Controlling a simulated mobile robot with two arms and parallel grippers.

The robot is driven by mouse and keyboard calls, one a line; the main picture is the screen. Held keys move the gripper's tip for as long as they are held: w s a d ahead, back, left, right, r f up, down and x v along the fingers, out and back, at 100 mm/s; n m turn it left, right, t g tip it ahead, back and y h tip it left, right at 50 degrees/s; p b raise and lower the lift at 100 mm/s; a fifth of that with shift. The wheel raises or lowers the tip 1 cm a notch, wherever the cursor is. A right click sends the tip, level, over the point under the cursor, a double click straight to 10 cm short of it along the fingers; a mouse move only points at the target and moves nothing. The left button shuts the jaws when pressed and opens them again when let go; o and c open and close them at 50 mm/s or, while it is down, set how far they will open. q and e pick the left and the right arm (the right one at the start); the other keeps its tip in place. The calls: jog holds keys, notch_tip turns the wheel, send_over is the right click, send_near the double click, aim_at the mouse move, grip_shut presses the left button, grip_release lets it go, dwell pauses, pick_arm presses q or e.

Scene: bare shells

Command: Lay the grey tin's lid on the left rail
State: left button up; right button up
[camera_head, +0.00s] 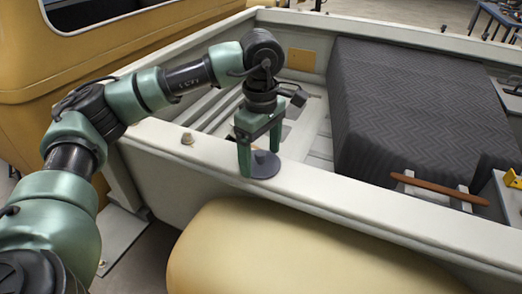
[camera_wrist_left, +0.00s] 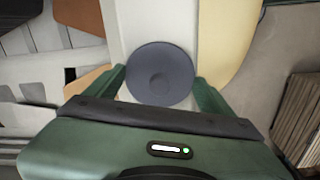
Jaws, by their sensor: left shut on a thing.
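In the left wrist view the lid (camera_wrist_left: 160,75) shows between the green fingers, over the pale rail strip. I cannot make out the grey tin. My right gripper is not in view.
A small brown knob-like thing (camera_head: 187,138) stands on the rail left of the gripper. A dark patterned cover (camera_head: 420,105) fills much of the bed. A reddish-brown bar (camera_head: 440,188) lies on pale supports at right. A yellow fender (camera_head: 290,255) bulges below the rail.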

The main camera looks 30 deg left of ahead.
aim_at(261, 154)
pick_arm(q)
jog(key=shift+s+f, duration=0.1)
jog(key=o, duration=1.2)
jog(key=shift+r, duration=0.2)
notch_tip(261, 154, up, 6)
jog(key=shift+r+b, duration=0.1)
jog(key=shift+b, duration=0.8)
notch_tip(261, 154, up, 6)
jog(key=shift+f+p, duration=0.15)
jog(key=shift+p, duration=0.15)
